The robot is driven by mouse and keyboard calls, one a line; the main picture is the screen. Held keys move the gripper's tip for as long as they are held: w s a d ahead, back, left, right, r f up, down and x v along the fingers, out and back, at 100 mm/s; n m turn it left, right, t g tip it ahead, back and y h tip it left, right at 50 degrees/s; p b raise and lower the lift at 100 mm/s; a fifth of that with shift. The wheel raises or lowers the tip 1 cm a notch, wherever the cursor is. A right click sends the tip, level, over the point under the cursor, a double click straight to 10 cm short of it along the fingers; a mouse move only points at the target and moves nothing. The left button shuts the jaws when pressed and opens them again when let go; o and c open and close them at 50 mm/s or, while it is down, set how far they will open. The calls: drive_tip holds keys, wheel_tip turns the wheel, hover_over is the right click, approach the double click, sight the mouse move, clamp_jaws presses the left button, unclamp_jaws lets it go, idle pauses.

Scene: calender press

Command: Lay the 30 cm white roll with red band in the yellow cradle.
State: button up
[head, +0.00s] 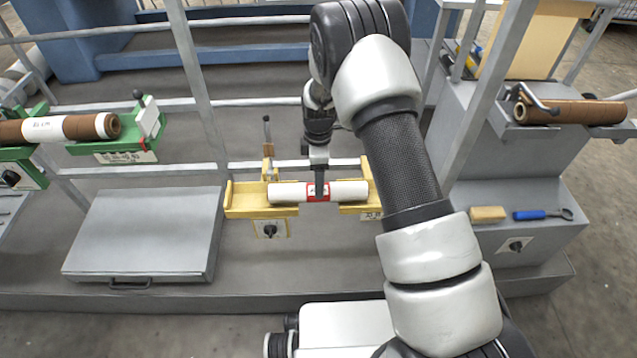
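The white roll with a red band (345,191) lies level across the yellow cradle (248,204) in the middle of the head view. Its left end overlaps the cradle's left support and its right end overlaps the right support. I cannot tell whether it rests on them or hangs slightly above. My gripper (319,188) comes down from above onto the red band at the roll's middle. One dark finger shows in front of the band; the other is hidden, so I cannot tell whether the fingers grip the roll or stand around it.
A green cradle (125,150) with a brown roll (105,126) stands at left. A grey lidded box (145,235) lies below it. Grey rails cross behind the cradle.

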wheel_tip(320, 180, up, 13)
drive_tip(key=p, duration=0.2)
drive_tip(key=shift+p, duration=0.4)
drive_tip(key=s+d+r+m+t, duration=0.1)
drive_tip(key=s+d+r+m, duration=0.3)
drive_tip(key=r, duration=0.6)
drive_tip(key=s+d+r+m+t, duration=0.15)
drive_tip(key=s+r+m, duration=0.35)
drive_tip(key=r, duration=0.5)
drive_tip(key=s+d+r+m+t, duration=0.1)
drive_tip(key=s+d+r+m, duration=0.15)
drive_tip(key=s, duration=0.45)
drive_tip(key=s+d+r+m+t, duration=0.1)
drive_tip(key=s+d+r+m, duration=0.1)
drive_tip(key=s+m, duration=0.35)
drive_tip(key=s+d+r+m+t, duration=0.1)
drive_tip(key=s+d+r, duration=0.15)
drive_tip(key=s, duration=0.65)
wheel_tip(320, 180, up, 24)
drive_tip(key=a+p, duration=0.1)
drive_tip(key=p, duration=2.2)
drive_tip(key=shift+w+f, duration=0.25)
drive_tip(key=shift+w, duration=0.05)
